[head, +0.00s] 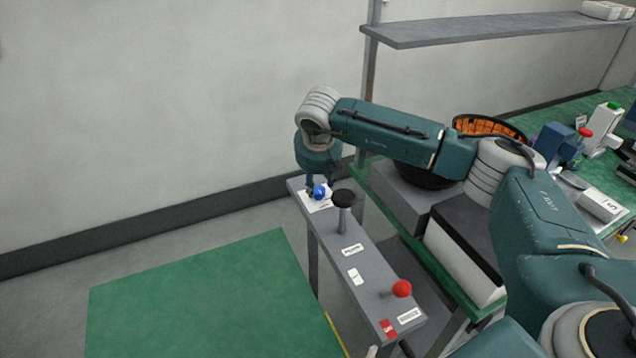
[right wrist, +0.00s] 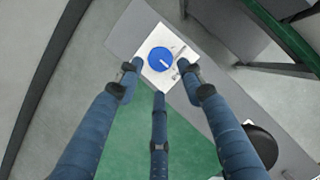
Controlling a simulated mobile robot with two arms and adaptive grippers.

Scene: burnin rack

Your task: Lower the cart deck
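A narrow grey panel (head: 328,231) on legs carries the controls. A blue knob (head: 320,191) sits on a white plate at its far end. In the right wrist view the blue knob (right wrist: 161,59) is round with a white mark. My right gripper (head: 314,183) is at this knob, pointing down. In the right wrist view its three fingers (right wrist: 160,78) are spread around the knob's near side and look apart from it. A black mushroom-shaped knob (head: 343,198) and a red ball-ended lever (head: 401,289) are nearer on the panel. I cannot identify the cart deck. My left gripper is not in view.
A green mat (head: 195,300) lies on the floor left of the panel. A green bench (head: 436,268) with grey and white boxes is close on the right. A grey shelf (head: 480,29) hangs above it. An orange-lined black bowl (head: 488,126) stands behind my right arm.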

